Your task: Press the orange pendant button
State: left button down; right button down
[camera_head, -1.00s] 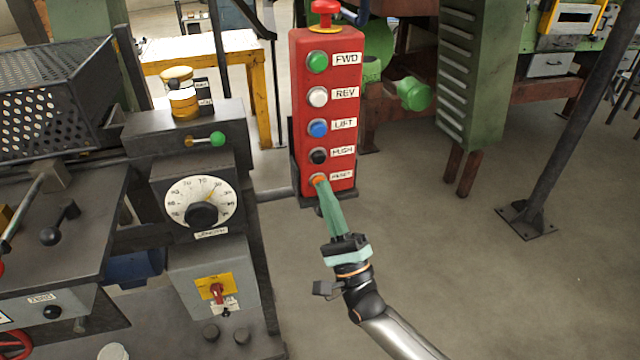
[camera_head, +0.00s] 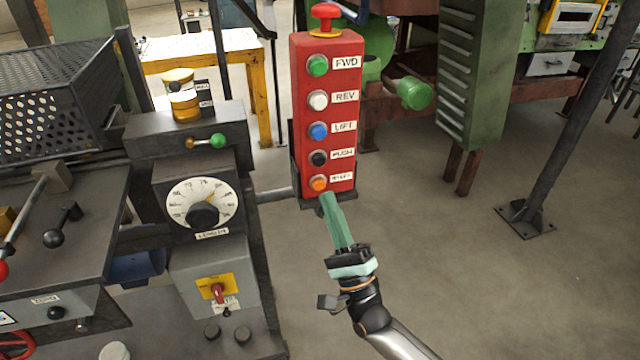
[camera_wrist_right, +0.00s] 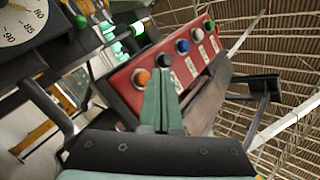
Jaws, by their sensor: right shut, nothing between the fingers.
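The red pendant (camera_head: 327,110) hangs upright in the middle of the head view, with a column of coloured buttons. The orange button (camera_head: 318,183) is the lowest one, beside a white label. My right gripper (camera_head: 327,198) is shut and empty, its green fingertips just below the orange button, with a small gap showing in the head view. In the right wrist view the orange button (camera_wrist_right: 141,78) shows just left of the shut fingers (camera_wrist_right: 161,85). My left gripper is in neither view.
Above the orange button are black (camera_head: 318,158), blue (camera_head: 318,131), white (camera_head: 318,100) and green (camera_head: 317,65) buttons, with a red mushroom knob (camera_head: 325,12) on top. A grey machine with a dial (camera_head: 201,203) stands left. Open floor lies to the right.

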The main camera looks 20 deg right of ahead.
jog(key=s+p, duration=0.1)
jog(key=s, duration=0.3)
jog(key=shift+s, duration=0.2)
dwell(0.6)
jog(key=s+a+f+n+g+h+p, duration=0.15)
jog(key=s+f+n+g, duration=0.25)
jog(key=f+n+g, duration=0.75)
jog(key=s+d+f+n+g+h+p, duration=0.1)
jog(key=s+d+f+n+g, duration=0.1)
jog(key=s+f+n, duration=0.3)
jog(key=s+d+f+n+g+h, duration=0.1)
jog(key=s+d+f+n+g, duration=0.1)
jog(key=s+f+n, duration=0.4)
notch_tip(320, 180, down, 5)
jog(key=shift+s+r+g+h+p, duration=0.1)
jog(key=shift+s+g+h+p, duration=0.25)
jog(key=shift+s+g, duration=0.4)
jog(key=shift+s+d+n, duration=0.1)
jog(key=shift+n, duration=0.15)
